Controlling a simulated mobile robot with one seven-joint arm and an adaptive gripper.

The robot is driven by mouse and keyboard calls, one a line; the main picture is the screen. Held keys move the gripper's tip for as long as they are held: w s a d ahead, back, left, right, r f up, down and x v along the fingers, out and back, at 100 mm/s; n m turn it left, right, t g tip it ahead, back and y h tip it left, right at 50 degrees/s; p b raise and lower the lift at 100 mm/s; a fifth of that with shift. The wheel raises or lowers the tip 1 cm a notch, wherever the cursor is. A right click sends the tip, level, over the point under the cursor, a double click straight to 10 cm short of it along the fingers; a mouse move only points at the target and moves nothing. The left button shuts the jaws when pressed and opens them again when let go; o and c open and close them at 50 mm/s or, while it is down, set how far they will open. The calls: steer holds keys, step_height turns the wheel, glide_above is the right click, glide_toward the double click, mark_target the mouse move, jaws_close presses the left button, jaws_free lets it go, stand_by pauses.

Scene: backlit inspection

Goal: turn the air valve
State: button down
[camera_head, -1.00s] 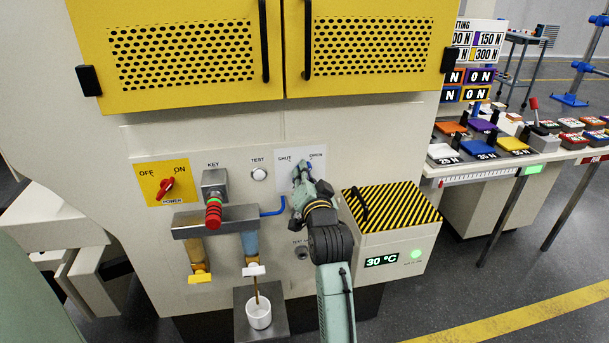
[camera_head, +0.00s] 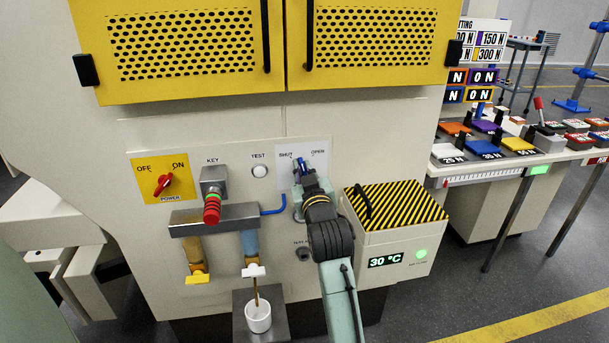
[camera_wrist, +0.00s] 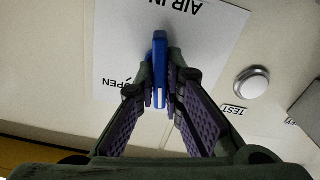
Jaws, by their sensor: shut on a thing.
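The air valve's blue lever (camera_wrist: 160,55) stands between my fingers in the wrist view, against a white plate (camera_wrist: 190,20) marked AIR IN and OPEN. My gripper (camera_wrist: 162,98) is shut on the lever, one finger on each side. In the head view my gripper (camera_head: 303,174) reaches the same white plate (camera_head: 322,168), just below and between the SHUT and OPEN labels. There the lever is mostly hidden by my gripper. The valve's pivot is not clear in either view.
A white TEST button (camera_head: 259,171) is left of the plate; it also shows in the wrist view (camera_wrist: 251,83). A red-ringed key piece (camera_head: 212,208) and red power knob (camera_head: 163,184) are further left. A striped box (camera_head: 400,215) stands close right of my arm. A white cup (camera_head: 258,317) is below.

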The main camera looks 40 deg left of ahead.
steer(key=n+b, duration=0.2)
steer(key=n, duration=0.4)
steer(key=shift+s+f, duration=0.1)
steer(key=shift+f, duration=0.05)
steer(key=shift+n+b, duration=0.3)
steer(key=c, duration=1.7)
jaws_free()
steer(key=shift+s, duration=0.1)
steer(key=v, duration=1.2)
steer(key=shift+a, duration=0.1)
